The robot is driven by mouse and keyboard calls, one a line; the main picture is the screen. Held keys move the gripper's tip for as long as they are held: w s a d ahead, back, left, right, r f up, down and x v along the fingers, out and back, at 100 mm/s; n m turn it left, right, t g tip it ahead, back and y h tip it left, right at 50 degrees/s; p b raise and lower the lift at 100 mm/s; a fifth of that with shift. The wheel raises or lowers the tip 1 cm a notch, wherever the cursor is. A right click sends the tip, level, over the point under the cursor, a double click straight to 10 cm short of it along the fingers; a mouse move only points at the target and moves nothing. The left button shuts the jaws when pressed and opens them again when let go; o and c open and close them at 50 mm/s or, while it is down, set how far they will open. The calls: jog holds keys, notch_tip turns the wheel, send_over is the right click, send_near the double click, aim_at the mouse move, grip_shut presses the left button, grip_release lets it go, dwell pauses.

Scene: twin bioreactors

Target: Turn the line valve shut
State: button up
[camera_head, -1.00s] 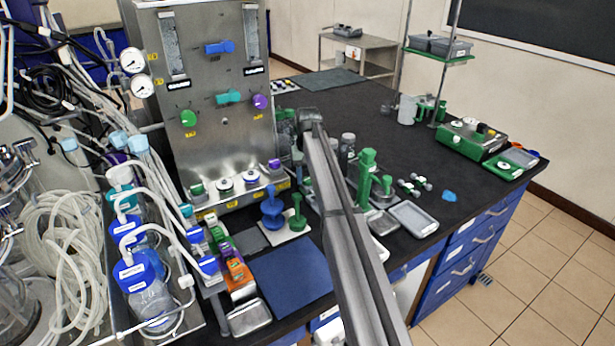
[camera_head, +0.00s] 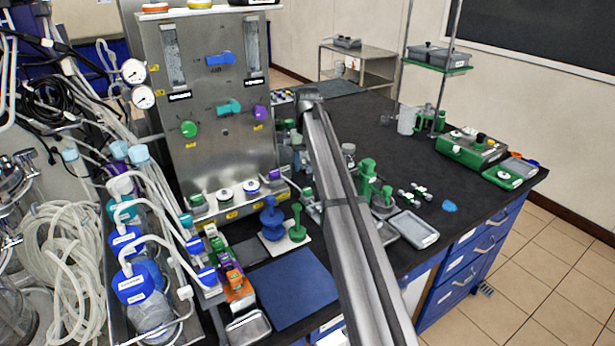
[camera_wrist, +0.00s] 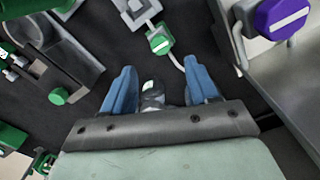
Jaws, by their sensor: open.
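In the wrist view my gripper (camera_wrist: 160,66) is open, with its two blue fingers apart. Just beyond the fingertips is a green fitting with a white stripe (camera_wrist: 160,40), joined to a pale tube; it may be the line valve, but I cannot tell for sure. It is not between the fingers. A dark and grey piece (camera_wrist: 152,93) shows between the fingers, near the palm. A purple knob with a white bar (camera_wrist: 283,17) is at the upper right, on the panel. In the head view my arm hides the gripper and the fitting.
The steel panel (camera_head: 215,150) stands left of my arm, with a blue handle (camera_head: 220,58), a teal handle (camera_head: 229,107) and a green knob (camera_head: 189,129). Green-lidded tools and a grey tray (camera_head: 413,230) are at right. The black bench behind is mostly clear.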

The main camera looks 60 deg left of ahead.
jog(key=shift+r, duration=2.35)
